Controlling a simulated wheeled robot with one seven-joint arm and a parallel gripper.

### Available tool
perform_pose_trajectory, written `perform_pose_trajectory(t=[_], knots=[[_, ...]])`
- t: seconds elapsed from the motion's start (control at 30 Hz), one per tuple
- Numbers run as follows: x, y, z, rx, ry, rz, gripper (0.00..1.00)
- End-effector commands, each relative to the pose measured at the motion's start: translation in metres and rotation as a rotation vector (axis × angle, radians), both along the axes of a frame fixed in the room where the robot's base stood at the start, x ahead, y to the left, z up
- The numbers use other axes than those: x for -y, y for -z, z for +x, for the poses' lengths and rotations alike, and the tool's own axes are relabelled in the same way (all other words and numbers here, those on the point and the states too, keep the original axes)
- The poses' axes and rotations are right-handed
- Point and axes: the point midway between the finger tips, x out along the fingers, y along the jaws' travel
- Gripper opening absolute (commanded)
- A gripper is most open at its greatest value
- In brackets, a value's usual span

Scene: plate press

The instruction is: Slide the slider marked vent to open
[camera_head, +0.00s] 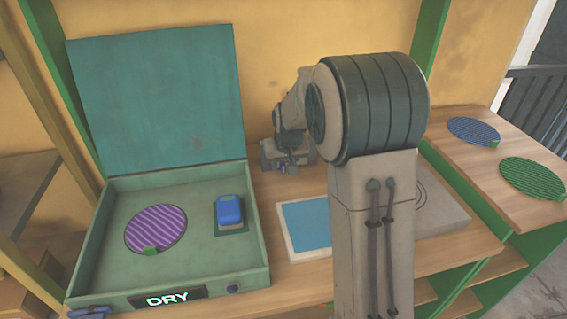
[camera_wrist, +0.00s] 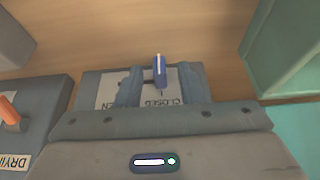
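The vent slider is a small blue upright knob (camera_wrist: 159,68) with a pale stripe, on a grey box (camera_wrist: 95,84). Its label is upside down in the wrist view: CLOSED is under and right of the knob, and part of OPEN shows at left. The knob stands at the CLOSED side. My gripper (camera_wrist: 161,78) is open, with one finger on each side of the knob and visible gaps to both. The word vent is not readable. In the head view my gripper (camera_head: 288,150) is small and partly hidden at the wall behind the counter.
A teal press (camera_head: 190,283) stands open, holding a purple striped disc (camera_head: 156,229) and a blue block (camera_head: 229,210); its display (camera_head: 167,298) reads DRY. An orange lever (camera_wrist: 8,110) is at left in the wrist view. Blue (camera_head: 473,131) and green (camera_head: 533,178) discs lie right.

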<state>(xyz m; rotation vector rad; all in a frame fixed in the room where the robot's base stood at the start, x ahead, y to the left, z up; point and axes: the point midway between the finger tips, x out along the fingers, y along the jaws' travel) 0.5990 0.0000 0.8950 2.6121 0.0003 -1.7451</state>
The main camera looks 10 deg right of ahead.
Motion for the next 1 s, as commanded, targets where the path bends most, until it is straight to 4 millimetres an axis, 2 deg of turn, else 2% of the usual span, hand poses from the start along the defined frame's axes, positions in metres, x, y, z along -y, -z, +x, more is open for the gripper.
perform_pose_trajectory(t=[0.2,0.27,0.33,0.57,0.8,1.0], knots=[[0.000,0.000,0.000,0.000,0.000,0.000,0.35],[0.000,0.000,0.000,0.000,0.000,0.000,0.21],[0.000,0.000,0.000,0.000,0.000,0.000,0.01],[0.004,0.001,0.000,0.000,0.002,0.000,0.00],[0.041,0.002,0.000,0.000,0.007,0.000,0.00],[0.059,0.000,0.000,0.001,0.002,0.000,0.00]])
